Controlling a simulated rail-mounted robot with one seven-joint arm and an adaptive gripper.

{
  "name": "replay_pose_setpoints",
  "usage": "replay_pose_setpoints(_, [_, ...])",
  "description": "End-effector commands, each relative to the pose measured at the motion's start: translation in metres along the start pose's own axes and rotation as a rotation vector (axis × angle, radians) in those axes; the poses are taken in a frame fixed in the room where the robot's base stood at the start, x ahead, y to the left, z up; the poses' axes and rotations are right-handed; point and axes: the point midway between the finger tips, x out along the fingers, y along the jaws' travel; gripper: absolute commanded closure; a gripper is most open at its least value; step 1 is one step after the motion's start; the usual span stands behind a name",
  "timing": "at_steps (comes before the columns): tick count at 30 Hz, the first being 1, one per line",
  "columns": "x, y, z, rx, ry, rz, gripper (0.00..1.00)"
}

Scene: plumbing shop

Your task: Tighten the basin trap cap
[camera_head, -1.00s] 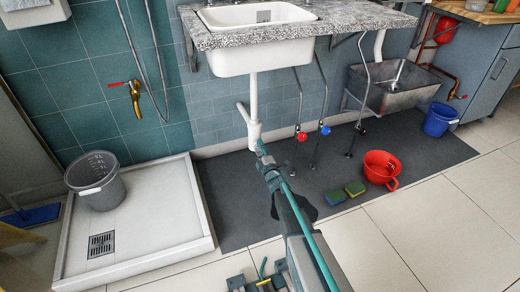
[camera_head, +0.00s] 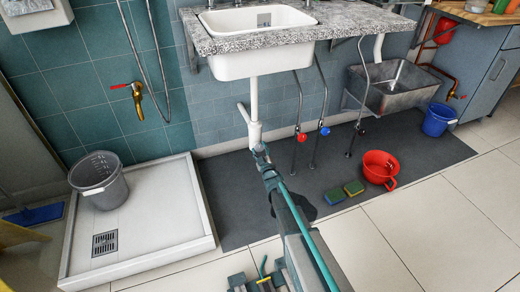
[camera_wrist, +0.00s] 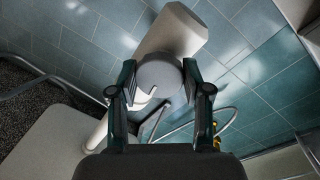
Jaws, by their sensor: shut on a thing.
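The white basin trap (camera_head: 254,127) hangs on its pipe below the white basin (camera_head: 262,62). Its round grey cap (camera_wrist: 161,84) fills the middle of the wrist view, with the pale trap body (camera_wrist: 177,35) behind it. My gripper (camera_head: 260,147) is at the trap's lower end. In the wrist view its two dark fingers (camera_wrist: 160,72) press on opposite sides of the cap, so it is shut on the cap. In the head view the cap is hidden by the gripper, and I cannot tell how tight it is.
Two supply pipes with a red valve (camera_head: 302,137) and a blue valve (camera_head: 325,130) stand right of the trap. A grey bucket (camera_head: 99,181) stands in the shower tray (camera_head: 150,222) at left.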

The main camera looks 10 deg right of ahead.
Motion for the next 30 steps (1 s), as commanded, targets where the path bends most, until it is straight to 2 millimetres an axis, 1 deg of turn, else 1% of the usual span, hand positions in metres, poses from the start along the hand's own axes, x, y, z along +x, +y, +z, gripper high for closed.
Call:
replay_pose_setpoints(7, [-0.0003,0.0003,-0.0010,0.048,-0.003,0.000,0.86])
replay_pose_setpoints(18, [-0.0002,0.0003,-0.0006,0.051,-0.004,0.000,0.86])
replay_pose_setpoints(19, [-0.0002,0.0003,-0.0006,0.051,-0.004,0.000,0.50])
replay_pose_setpoints(23, [-0.0002,0.0003,-0.0005,0.051,-0.004,0.000,0.28])
replay_pose_setpoints(24, [-0.0002,0.0003,-0.0004,0.051,-0.004,0.000,0.27])
replay_pose_setpoints(30, [0.0000,0.0002,-0.0002,0.050,-0.005,0.000,0.27])
